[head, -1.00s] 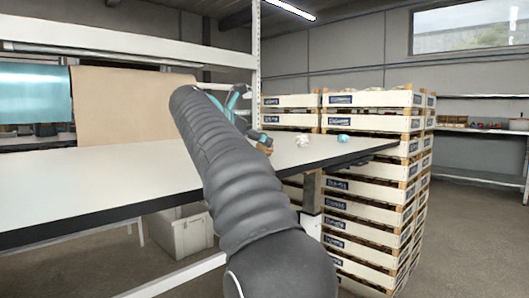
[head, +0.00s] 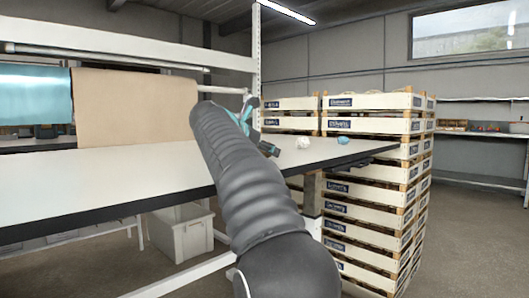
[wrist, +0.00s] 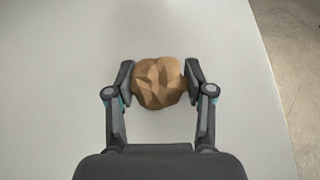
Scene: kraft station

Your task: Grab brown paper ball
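The brown paper ball (wrist: 159,82) is a crumpled, faceted lump on the pale tabletop in the wrist view. My gripper (wrist: 160,78) is over the table with one finger on each side of the ball. The fingers stand wide apart, with the ball between their tips. They are very close to its sides; firm contact cannot be made out. In the head view my gripper (head: 268,149) is low at the tabletop, and I cannot see the brown ball there.
On the white table (head: 110,170), a white crumpled ball (head: 303,143) and a blue one (head: 343,140) lie to the right of my gripper. A brown paper roll (head: 135,105) hangs at the back left. Stacked crates (head: 372,125) stand beyond the table's right end.

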